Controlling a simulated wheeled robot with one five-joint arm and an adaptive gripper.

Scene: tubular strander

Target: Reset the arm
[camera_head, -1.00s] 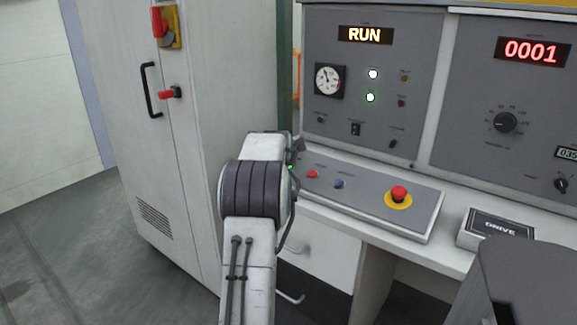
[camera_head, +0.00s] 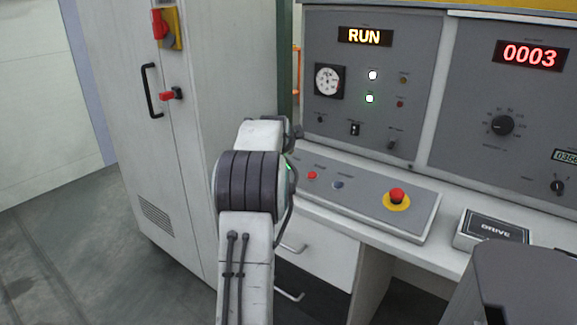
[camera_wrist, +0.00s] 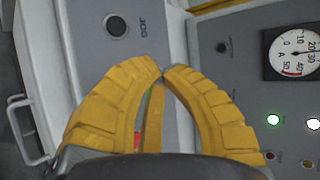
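My gripper (camera_wrist: 162,72) shows in the wrist view as two ribbed yellow fingers with their tips together and nothing visible between them. It is over the control desk, near a round black button (camera_wrist: 116,26) beside the word JOG. In the head view my own arm hides the gripper. The control panel (camera_head: 350,105) reads RUN, with one white and one green lamp lit. The sloped desk panel (camera_head: 365,203) carries a red button, a blue-grey button and a red emergency stop (camera_head: 397,196) on a yellow ring. The counter (camera_head: 530,56) reads 0003.
A tall grey cabinet (camera_head: 185,130) with a black handle stands close to the left of my arm. A box marked DRIVE (camera_head: 493,230) sits on the desk at right. Drawers (camera_head: 325,252) are under the desk. Open floor (camera_head: 75,250) lies at far left.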

